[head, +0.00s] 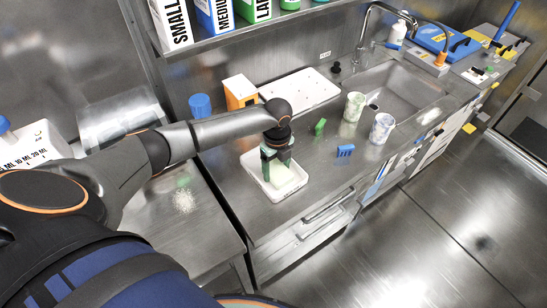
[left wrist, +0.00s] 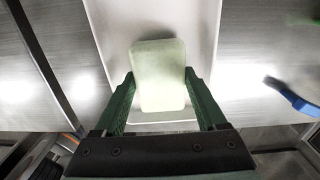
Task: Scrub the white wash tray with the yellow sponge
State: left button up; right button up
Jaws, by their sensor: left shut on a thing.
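The white wash tray (head: 284,196) lies on the steel counter in front of my left arm. My left gripper (head: 277,158) points down into it from above, with green fingers. In the left wrist view, my left gripper (left wrist: 160,95) is shut on the sponge (left wrist: 158,72), a pale yellow-green block between the two fingers. The white tray (left wrist: 203,30) shows behind and under the sponge. In the head view the fingers hide most of the sponge, and I cannot tell whether it touches the tray floor. My right gripper is not in view.
Behind stand an orange-and-white box (head: 240,92) and a blue container (head: 200,105). A sink (head: 405,88) lies farther right.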

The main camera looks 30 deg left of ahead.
pick_arm(q)
jog(key=shift+w+a+f+b, duration=0.1)
jog(key=shift+w+a+b, duration=0.15)
jog(key=shift+a, duration=0.6)
jog(key=shift+w+a+f+b, duration=0.15)
jog(key=shift+w+a, duration=0.2)
jog(key=shift+a, duration=0.5)
jog(key=shift+s+d+r+p, duration=0.1)
jog(key=shift+s+d+p, duration=0.15)
jog(key=shift+d, duration=0.65)
jog(key=shift+s+d+r+p, duration=0.15)
jog(key=shift+s+d, duration=0.2)
jog(key=shift+d, duration=0.5)
jog(key=shift+f, duration=0.1)
jog(key=shift+r, duration=4.05)
